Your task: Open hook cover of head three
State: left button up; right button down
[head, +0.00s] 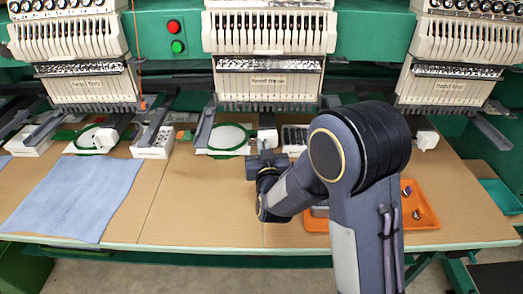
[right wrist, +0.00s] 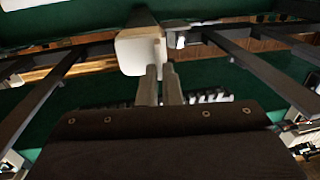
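Head three (head: 268,85) is the middle sewing head, with its label on the front. Below it, the white hook cover (head: 267,136) sits at the end of the dark arm, just beyond my right gripper (head: 265,158). The right wrist view shows the cover as a white rounded block (right wrist: 135,53) with a tan top edge. The fingers of my right gripper (right wrist: 161,72) are close together at the lower right edge of the block. Nothing shows held between them. Whether they touch the cover I cannot tell. My left gripper is out of view.
A green hoop (head: 222,153) lies left of the cover, between dark rails. My right arm hides part of an orange tray (head: 425,222) holding small items. A blue cloth (head: 75,195) covers the table's left. The tan table (head: 200,210) is clear at the middle.

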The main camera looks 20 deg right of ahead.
jog(key=s+d+n+y+b, duration=0.1)
jog(key=s+d+y+b, duration=0.1)
jog(key=d+b, duration=0.5)
jog(key=shift+s+r+b, duration=0.25)
jog(key=shift+s+b, duration=0.25)
jog(key=shift+b, duration=0.4)
jog(key=shift+a+n, duration=0.1)
jog(key=shift+n, duration=0.2)
jog(key=c, duration=1.7)
grip_release()
jog(key=shift+w+y, duration=0.1)
jog(key=shift+y, duration=0.3)
jog(key=shift+o, duration=0.5)
jog(key=shift+w+a, duration=0.15)
jog(key=shift+w, duration=0.1)
jog(key=shift+s, duration=0.1)
jog(key=s, duration=0.8)
jog(key=shift+a+f, duration=0.2)
jog(key=shift+a, duration=0.2)
